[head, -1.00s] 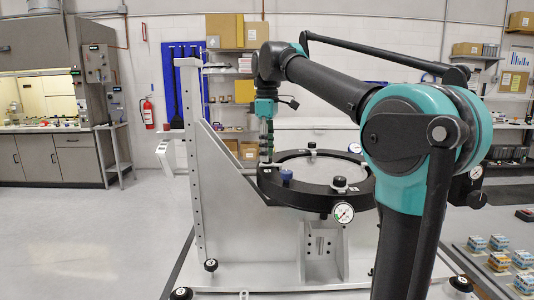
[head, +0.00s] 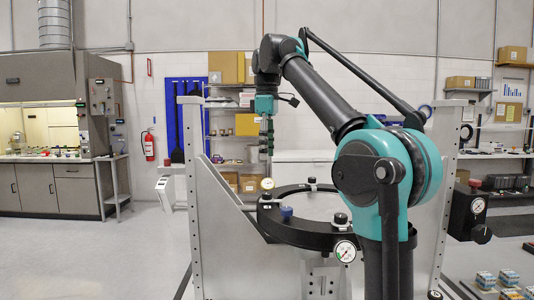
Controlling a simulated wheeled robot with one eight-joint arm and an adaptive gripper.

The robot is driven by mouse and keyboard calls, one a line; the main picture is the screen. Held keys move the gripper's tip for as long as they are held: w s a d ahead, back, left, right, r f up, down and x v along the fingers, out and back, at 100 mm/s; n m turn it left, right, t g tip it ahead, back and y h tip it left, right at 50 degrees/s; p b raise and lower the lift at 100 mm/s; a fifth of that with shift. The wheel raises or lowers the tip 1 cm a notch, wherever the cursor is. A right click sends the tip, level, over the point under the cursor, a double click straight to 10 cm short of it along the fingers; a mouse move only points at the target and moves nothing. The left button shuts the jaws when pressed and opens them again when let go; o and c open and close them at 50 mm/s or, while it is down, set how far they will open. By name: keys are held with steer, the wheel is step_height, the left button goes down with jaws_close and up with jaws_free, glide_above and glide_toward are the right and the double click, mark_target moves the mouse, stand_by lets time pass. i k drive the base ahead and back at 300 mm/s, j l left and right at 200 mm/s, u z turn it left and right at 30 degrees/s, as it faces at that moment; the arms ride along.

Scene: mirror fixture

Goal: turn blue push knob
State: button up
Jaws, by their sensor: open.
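The blue push knob (head: 287,213) stands on the near left part of the black ring (head: 270,224) of the mirror fixture. My gripper (head: 266,150) hangs from the arm above the ring's left side, pointing down. It is above the blue knob and a little to its left in the head view, apart from it and empty. Its fingers are small and dark here. My arm's teal and black links cover the right part of the fixture.
A black knob (head: 341,219) and a pressure gauge (head: 345,251) sit on the ring's near right side. Another gauge (head: 267,184) stands at its left. Grey upright plates (head: 222,240) flank the ring. Open floor (head: 90,255) lies at the left.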

mark_target(286, 212)
steer(key=k+j, duration=0.45)
steer(key=j, duration=0.25)
steer(key=k+j, duration=0.25)
steer(key=j, duration=0.15)
